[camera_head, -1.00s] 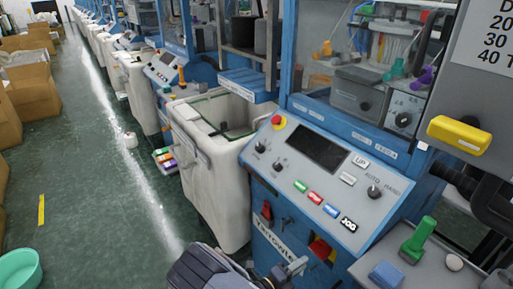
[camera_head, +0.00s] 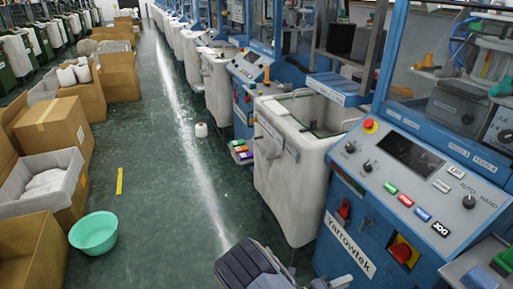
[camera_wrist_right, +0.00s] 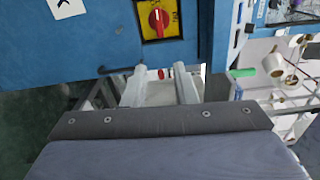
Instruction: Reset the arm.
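My right arm (camera_head: 252,266) comes in at the bottom middle of the head view, in front of the blue knitting machine. I cannot tell the distance between fingers and machine. My left gripper is not in view.
A control panel (camera_head: 412,180) and a white bin (camera_head: 285,175) stand close ahead on the right. Cardboard boxes (camera_head: 55,130) line the left side. A green basin (camera_head: 93,233) and a white cone (camera_head: 201,130) are on the floor. The green aisle between is mostly free.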

